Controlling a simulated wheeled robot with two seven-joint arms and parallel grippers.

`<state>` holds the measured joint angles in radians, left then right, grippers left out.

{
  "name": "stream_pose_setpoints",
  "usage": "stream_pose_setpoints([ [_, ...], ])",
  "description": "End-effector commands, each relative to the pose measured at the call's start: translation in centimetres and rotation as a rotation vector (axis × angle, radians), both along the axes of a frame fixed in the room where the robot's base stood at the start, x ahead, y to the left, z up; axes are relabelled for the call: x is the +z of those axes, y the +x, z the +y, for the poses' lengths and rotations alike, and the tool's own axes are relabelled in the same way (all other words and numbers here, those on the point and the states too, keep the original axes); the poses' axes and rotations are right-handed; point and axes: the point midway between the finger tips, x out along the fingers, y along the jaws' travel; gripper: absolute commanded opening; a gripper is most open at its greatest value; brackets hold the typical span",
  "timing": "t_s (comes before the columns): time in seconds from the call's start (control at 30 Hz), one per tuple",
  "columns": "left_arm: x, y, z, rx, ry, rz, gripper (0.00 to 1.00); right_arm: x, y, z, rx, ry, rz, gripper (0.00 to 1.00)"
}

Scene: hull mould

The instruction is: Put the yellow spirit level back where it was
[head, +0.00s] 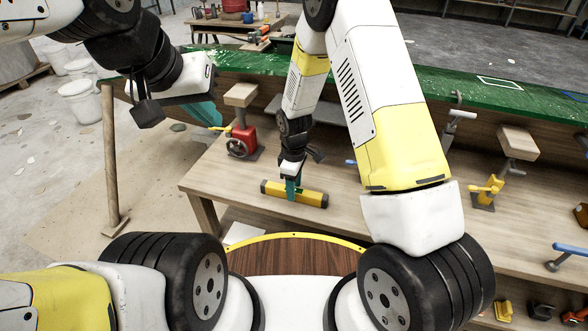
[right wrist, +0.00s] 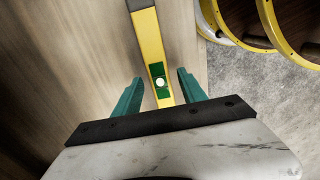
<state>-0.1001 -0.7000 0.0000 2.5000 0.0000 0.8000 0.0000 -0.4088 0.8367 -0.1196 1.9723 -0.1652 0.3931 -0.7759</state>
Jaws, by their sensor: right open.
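The yellow spirit level (head: 312,198) lies on the wooden workbench near its front edge, with dark end caps. My right gripper (head: 292,190) is over its left half, pointing down. In the right wrist view the level (right wrist: 150,45) runs up between the two teal fingers of my right gripper (right wrist: 161,92). A green vial window with a white spot shows between the fingers. The fingers are open, with a gap on each side of the level. My left gripper (head: 205,113) hangs at the upper left, away from the level; its finger opening is unclear.
The workbench (head: 345,235) carries a red clamp-like tool (head: 243,140) on the left and a yellow tool (head: 487,190) on the right. A long green hull mould (head: 420,82) runs behind it. A wooden post (head: 110,160) stands at the left. Bare bench lies right of the level.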

Motion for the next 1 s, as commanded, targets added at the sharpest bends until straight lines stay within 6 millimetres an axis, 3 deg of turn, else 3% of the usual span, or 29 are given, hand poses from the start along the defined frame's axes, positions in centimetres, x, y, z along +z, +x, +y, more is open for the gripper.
stream_pose_setpoints([
  [0.3,0.0,0.0,0.0,0.000,0.000,0.000,0.00,7.0,0.1,0.0,0.001,0.003,-0.005,0.49],
  [0.67,0.0,0.0,0.0,0.000,0.000,0.000,0.00,11.6,0.0,-0.4,-0.032,0.011,-0.015,0.49],
  [0.83,0.0,0.0,0.0,0.000,0.000,0.000,0.00,18.0,-0.8,-2.9,-0.205,0.069,-0.077,0.49],
  [1.0,0.0,0.0,0.0,0.000,0.000,0.000,0.00,25.6,-3.8,-6.5,-0.451,0.158,-0.155,0.49],
])
